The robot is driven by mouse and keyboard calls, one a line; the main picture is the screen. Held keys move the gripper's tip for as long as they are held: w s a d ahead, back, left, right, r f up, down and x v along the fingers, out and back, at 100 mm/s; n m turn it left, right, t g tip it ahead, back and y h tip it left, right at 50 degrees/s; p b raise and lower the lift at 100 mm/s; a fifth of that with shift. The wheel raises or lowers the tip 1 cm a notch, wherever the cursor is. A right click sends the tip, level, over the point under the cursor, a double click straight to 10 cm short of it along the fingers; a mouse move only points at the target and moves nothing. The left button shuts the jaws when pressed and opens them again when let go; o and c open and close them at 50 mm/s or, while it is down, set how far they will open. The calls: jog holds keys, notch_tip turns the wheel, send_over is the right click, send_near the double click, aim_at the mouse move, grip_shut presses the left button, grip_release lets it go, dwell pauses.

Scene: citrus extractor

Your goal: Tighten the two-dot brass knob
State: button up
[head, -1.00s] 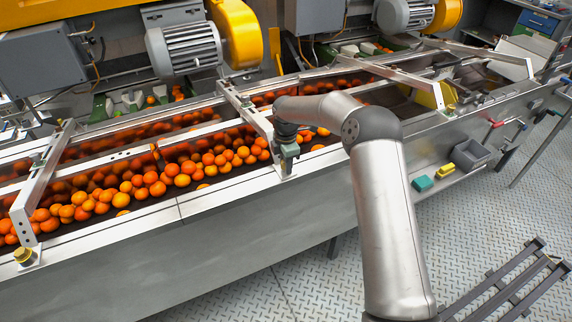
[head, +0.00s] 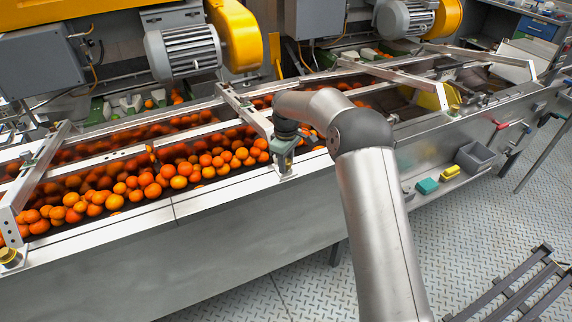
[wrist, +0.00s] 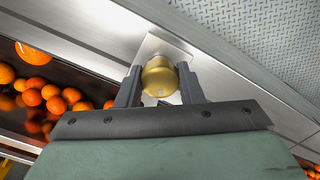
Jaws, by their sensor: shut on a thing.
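A brass knob (wrist: 160,77) sits on a pale metal plate on the conveyor's rail, seen in the wrist view. My gripper (wrist: 158,88) has one dark finger on each side of the knob and is shut on it. The knob's dot marks cannot be read. In the head view my gripper (head: 284,162) points down at the foot of the middle crossbar bracket, and the knob there is mostly hidden by it.
Another brass knob (head: 10,258) stands at the left bracket. Oranges (head: 180,170) fill the conveyor trough beside my gripper. The patterned floor in front is mostly clear.

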jog(key=m+b, duration=0.1)
jog(key=m, duration=0.5)
jog(key=shift+r, duration=0.2)
jog(key=shift+w+m, duration=0.1)
jog(key=shift+m, duration=0.3)
jog(key=o, duration=1)
jog(key=shift+c, duration=0.2)
notch_tip(320, 180, up, 17)
jog(key=shift+r+b, duration=0.15)
jog(key=shift+b, duration=0.15)
